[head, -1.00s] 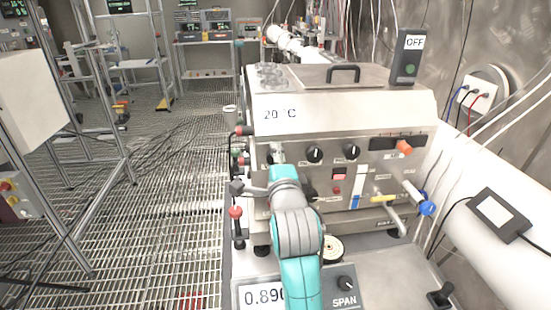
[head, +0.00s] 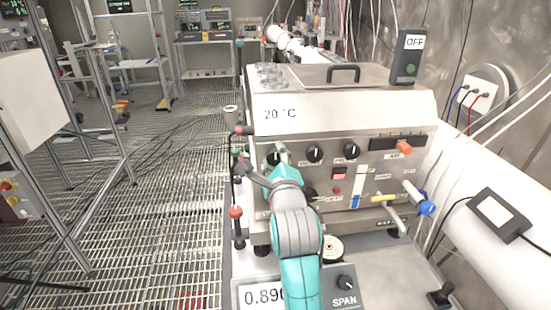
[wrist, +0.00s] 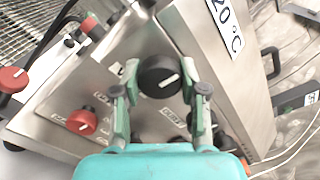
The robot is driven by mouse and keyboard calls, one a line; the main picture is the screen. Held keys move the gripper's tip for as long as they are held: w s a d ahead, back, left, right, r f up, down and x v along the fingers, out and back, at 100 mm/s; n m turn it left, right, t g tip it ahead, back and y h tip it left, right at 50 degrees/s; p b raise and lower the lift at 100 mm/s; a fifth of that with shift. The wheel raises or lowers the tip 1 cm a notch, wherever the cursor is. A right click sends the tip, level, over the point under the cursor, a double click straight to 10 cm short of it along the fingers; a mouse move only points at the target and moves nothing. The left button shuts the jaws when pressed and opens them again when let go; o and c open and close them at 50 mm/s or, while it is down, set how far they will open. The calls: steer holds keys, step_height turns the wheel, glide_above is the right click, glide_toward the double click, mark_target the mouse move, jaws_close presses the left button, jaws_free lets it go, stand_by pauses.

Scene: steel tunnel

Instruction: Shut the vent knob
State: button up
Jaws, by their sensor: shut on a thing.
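A round black knob (wrist: 160,76) with a white pointer line sits on the steel front panel, between my gripper's fingers (wrist: 160,84) in the wrist view. The fingers are shut on its sides, and the pointer lies at a slant. In the head view the knob (head: 272,158) is the leftmost of the row, partly hidden by my gripper (head: 281,154). Its label cannot be read, so I cannot tell from the lettering that it is the vent knob.
Two more black knobs (head: 315,153) (head: 351,151) stand to the right on the panel. A red knob (wrist: 82,122) shows in the wrist view. Red-handled valves (head: 235,212) stick out at the machine's left side.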

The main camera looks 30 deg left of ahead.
steer(key=shift+f, duration=0.1)
steer(key=o, duration=1.1)
steer(key=shift+o, duration=0.2)
steer(key=v, duration=1.2)
